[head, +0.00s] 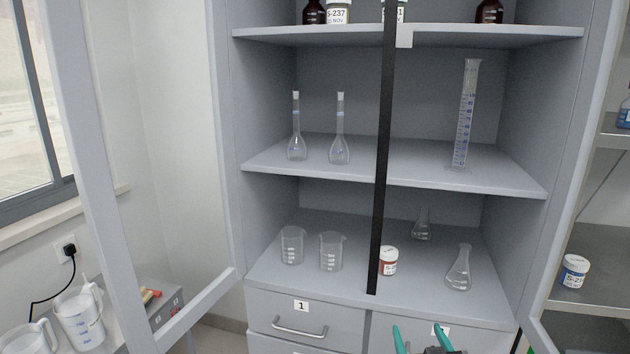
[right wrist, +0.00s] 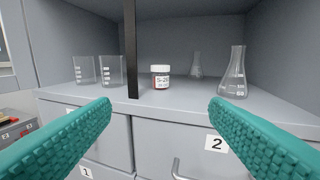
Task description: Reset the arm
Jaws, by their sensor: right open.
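My right gripper (head: 422,333) shows at the bottom edge of the head view, in front of the cabinet drawers. Its teal fingers are wide apart with nothing between them; they also show in the right wrist view (right wrist: 160,108). Beyond them, on the cabinet's bottom shelf, stands a small white-capped jar with a red-edged label (head: 388,261), also in the right wrist view (right wrist: 160,77). The gripper is apart from the jar and the shelf. My left gripper is in neither view.
The cabinet's glass doors stand open on both sides, the left door frame (head: 190,312) reaching forward. A black upright bar (head: 381,150) crosses the shelf fronts. Two beakers (head: 292,246) (head: 330,251) and two conical flasks (head: 459,270) (head: 422,226) share the bottom shelf.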

